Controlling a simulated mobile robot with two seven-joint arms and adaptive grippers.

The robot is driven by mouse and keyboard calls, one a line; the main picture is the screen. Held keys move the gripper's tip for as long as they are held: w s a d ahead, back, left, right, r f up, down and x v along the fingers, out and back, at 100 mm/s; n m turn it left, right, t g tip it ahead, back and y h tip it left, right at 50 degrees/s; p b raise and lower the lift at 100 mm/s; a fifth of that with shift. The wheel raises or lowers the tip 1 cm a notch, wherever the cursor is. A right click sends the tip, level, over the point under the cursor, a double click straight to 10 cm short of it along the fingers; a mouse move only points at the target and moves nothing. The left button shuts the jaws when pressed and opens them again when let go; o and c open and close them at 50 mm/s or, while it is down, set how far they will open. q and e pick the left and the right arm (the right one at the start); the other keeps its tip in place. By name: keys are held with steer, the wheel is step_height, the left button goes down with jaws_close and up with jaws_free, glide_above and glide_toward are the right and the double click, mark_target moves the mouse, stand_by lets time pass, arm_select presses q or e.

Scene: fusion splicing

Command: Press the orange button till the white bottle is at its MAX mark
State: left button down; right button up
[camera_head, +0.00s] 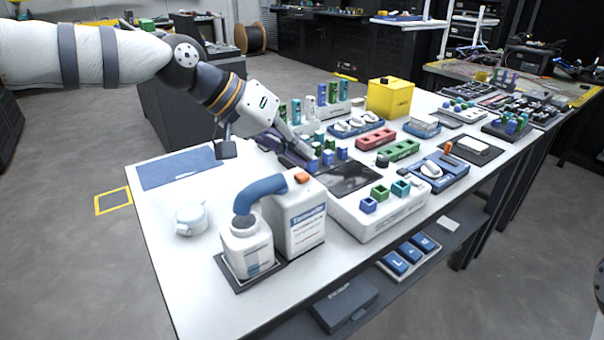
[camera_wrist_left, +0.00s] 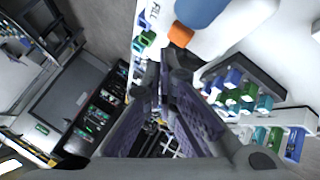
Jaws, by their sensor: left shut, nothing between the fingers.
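The orange button (camera_head: 302,178) sits on top of the white dispenser (camera_head: 308,222); it also shows in the left wrist view (camera_wrist_left: 181,34). A blue spout (camera_head: 260,189) curves from the dispenser over the open mouth of the white bottle (camera_head: 245,250). The bottle stands upright on a dark tray (camera_head: 238,287). Its MAX mark and liquid level are too small to read. My left gripper (camera_head: 301,160) is shut and empty, behind the dispenser and near the button in the picture; I cannot see contact. In the left wrist view the fingers (camera_wrist_left: 164,78) point toward the button. My right gripper is out of view.
A white cap (camera_head: 191,218) lies left of the bottle. A blue mat (camera_head: 178,168) lies at the table's back left. A white splicer unit (camera_head: 378,212) with a dark screen stands right of the dispenser. Racks of small coloured parts and a yellow box (camera_head: 390,98) crowd the table behind.

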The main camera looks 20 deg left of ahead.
arm_select(q)
steer(key=shift+f, duration=0.15)
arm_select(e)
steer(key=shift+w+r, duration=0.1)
arm_select(q)
steer(key=shift+f, duration=0.25)
steer(key=shift+f, duration=0.55)
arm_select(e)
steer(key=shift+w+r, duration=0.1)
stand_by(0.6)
arm_select(q)
steer(key=shift+r+p, duration=0.45)
steer(key=shift+r, duration=0.55)
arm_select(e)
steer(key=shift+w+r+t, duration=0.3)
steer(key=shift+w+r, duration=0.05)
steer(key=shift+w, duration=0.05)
